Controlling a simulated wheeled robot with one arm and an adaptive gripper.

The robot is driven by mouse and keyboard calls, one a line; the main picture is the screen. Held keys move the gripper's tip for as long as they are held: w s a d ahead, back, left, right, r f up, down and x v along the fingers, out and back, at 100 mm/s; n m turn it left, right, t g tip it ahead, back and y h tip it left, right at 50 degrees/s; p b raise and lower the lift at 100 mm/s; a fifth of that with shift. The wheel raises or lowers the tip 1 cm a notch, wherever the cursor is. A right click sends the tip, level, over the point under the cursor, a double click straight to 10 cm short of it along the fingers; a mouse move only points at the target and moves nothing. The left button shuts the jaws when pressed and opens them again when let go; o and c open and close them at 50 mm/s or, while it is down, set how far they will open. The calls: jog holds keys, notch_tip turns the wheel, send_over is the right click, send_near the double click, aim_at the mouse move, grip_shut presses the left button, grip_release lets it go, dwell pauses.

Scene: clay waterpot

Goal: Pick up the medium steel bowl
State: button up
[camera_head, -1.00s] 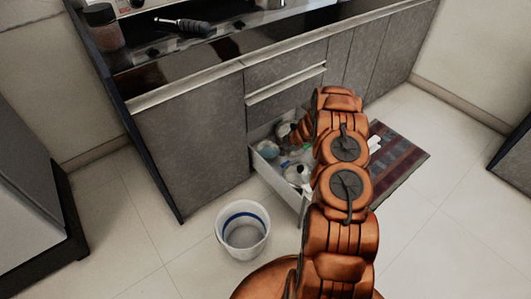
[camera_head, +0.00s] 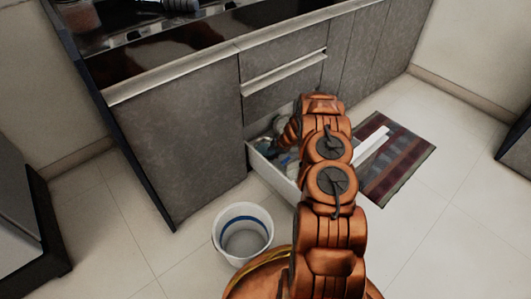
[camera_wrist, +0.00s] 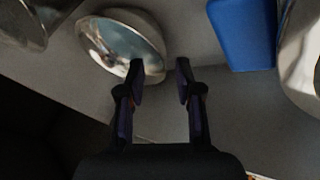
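A round steel bowl (camera_wrist: 122,45) lies tilted in the open drawer, at the upper left of the wrist view. I cannot tell for sure that it is the medium one. My gripper (camera_wrist: 160,72) is open and empty, its fingers pointing at the drawer floor. The left finger overlaps the bowl's lower right rim in the picture; whether they touch is unclear.
Another metal vessel (camera_wrist: 25,18) is at the wrist view's top left corner. A blue block-shaped item (camera_wrist: 242,32) and a pale shiny object (camera_wrist: 305,52) lie to the right. On the floor are a white bucket (camera_head: 243,232) and a striped mat (camera_head: 400,165).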

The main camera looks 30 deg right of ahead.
aim_at(267, 156)
jog(key=b+x, duration=0.2)
jog(key=x, duration=0.3)
jog(key=shift+a, duration=0.15)
grip_shut()
